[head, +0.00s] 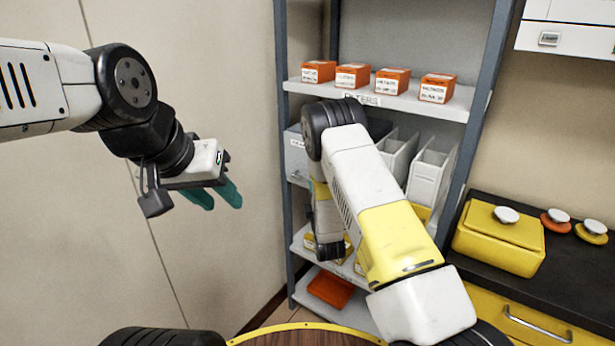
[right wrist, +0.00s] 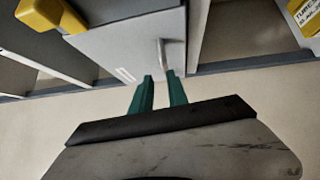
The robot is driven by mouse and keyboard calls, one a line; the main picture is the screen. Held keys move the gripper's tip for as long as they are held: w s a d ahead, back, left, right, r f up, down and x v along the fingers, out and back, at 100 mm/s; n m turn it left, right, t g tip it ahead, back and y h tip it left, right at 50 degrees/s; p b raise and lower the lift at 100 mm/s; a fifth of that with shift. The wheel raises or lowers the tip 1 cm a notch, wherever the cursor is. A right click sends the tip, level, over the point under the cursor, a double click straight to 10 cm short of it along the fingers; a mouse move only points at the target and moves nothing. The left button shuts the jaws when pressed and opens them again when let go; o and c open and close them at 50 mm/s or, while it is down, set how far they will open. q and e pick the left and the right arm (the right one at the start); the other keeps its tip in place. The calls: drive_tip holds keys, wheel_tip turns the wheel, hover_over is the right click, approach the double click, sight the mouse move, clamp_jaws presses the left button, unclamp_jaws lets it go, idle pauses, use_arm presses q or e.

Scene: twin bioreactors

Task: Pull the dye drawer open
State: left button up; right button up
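The grey dye drawer (head: 294,162) sits on the middle shelf in the head view, partly hidden by my right arm. Its front carries a small label, too small to read, and a handle. In the right wrist view the grey drawer front (right wrist: 125,45) is close, with its metal handle (right wrist: 163,57). My right gripper (right wrist: 161,76) has its teal fingers apart, tips at the handle's near end; contact cannot be told. The right gripper is hidden in the head view. My left gripper (head: 222,206) is open and empty, in the air left of the shelf.
The shelf rack (head: 283,110) has orange boxes (head: 352,76) on its upper shelf and white open bins (head: 432,172) right of the drawer. A yellow box (head: 500,240) stands on the dark counter (head: 473,268) at right. A round wooden tabletop (head: 300,338) is at the bottom.

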sight(307, 180)
drive_tip(key=shift+n+t+y, duration=0.3)
drive_tip(key=shift+n+y, duration=0.1)
drive_tip(key=shift+n, duration=0.2)
drive_tip(key=w, duration=0.2)
drive_tip(key=w+a, duration=0.1)
drive_tip(key=w, duration=0.2)
drive_tip(key=w+a, duration=0.1)
drive_tip(key=w, duration=0.1)
drive_tip(key=shift+w+f, duration=0.15)
drive_tip(key=shift+f, duration=0.15)
clamp_jaws()
idle(0.8)
